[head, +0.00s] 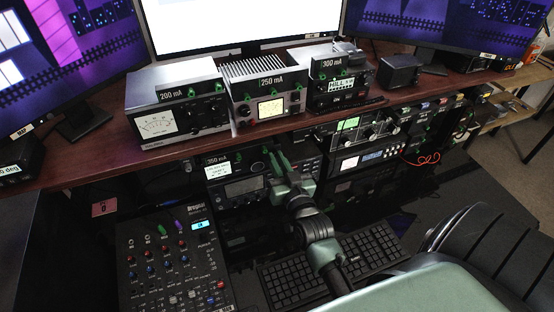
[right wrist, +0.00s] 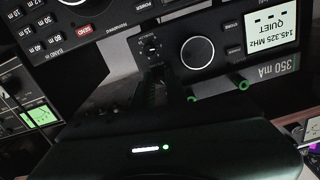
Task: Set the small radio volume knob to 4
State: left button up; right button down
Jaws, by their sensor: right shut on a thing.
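The small radio (head: 243,188), labelled 350 mA, sits under the desk shelf in the head view. In the head view my right gripper (head: 275,162) is at the radio's front. The knob's setting is too small to read. My left gripper is not in view.
A mixer (head: 170,262) and a keyboard (head: 290,280) lie below the radio. Meter boxes (head: 172,100) stand on the shelf above. Another radio unit (head: 370,158) is close on the right, and green posts (right wrist: 240,83) stick out near the gripper.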

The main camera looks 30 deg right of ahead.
jog(key=c, duration=1.4)
grip_release()
jog(key=shift+c, duration=0.2)
jog(key=b+v, duration=0.2)
jog(key=v, duration=0.5)
jog(key=shift+s, duration=0.4)
jog(key=shift+a, duration=0.1)
